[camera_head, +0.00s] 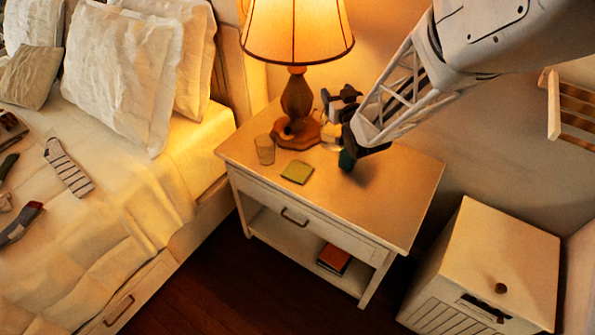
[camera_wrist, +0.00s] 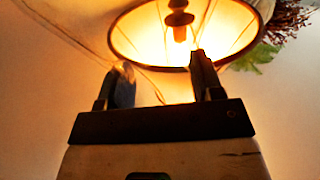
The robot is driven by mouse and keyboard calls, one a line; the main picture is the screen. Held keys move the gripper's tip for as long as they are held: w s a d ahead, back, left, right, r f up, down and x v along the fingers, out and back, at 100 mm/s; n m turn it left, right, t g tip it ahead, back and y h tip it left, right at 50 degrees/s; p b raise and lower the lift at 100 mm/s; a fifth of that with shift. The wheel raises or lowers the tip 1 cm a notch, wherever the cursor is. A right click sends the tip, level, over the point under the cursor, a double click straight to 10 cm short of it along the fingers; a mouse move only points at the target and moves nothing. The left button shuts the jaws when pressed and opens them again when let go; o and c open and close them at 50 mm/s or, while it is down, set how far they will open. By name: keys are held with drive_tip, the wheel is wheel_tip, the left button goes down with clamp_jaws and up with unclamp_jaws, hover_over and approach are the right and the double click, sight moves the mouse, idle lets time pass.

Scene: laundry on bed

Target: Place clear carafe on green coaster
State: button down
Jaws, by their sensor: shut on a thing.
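The green coaster (camera_head: 297,172) lies flat and bare on the nightstand top, in front of the lamp base. My gripper (camera_head: 329,108) is right of the lamp stem, above and behind the coaster. In the wrist view my gripper (camera_wrist: 160,72) has its two fingers apart, with faint clear edges between them. It is shut on the clear carafe (camera_head: 332,138), which shows only as a pale glassy patch below the fingers, partly hidden by the gripper. I cannot tell whether the carafe touches the nightstand.
A small clear glass (camera_head: 265,150) stands left of the coaster. The lit lamp (camera_head: 297,95) stands close behind. A dark green thing (camera_head: 347,160) shows below my wrist, mostly hidden. The nightstand top (camera_head: 385,205) is clear at the front right.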

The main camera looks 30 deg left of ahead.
drive_tip(key=s+d+f+n+g+y, duration=0.1)
drive_tip(key=s+f+n+g, duration=0.1)
drive_tip(key=s, duration=0.6)
drive_tip(key=s+d+f+n+g+y, duration=0.1)
drive_tip(key=s+f+g+y, duration=0.1)
drive_tip(key=s+f, duration=0.4)
drive_tip(key=shift+s+f+n+g, duration=0.2)
drive_tip(key=shift+s+n+g, duration=0.2)
drive_tip(key=shift+s+g, duration=0.65)
drive_tip(key=w+a+f, duration=0.1)
drive_tip(key=w+a, duration=1)
drive_tip(key=shift+a+f, duration=0.25)
drive_tip(key=shift+f, duration=0.1)
drive_tip(key=shift+f, duration=1.75)
drive_tip(key=shift+c, duration=1.3)
unclamp_jaws()
drive_tip(key=shift+f, duration=0.1)
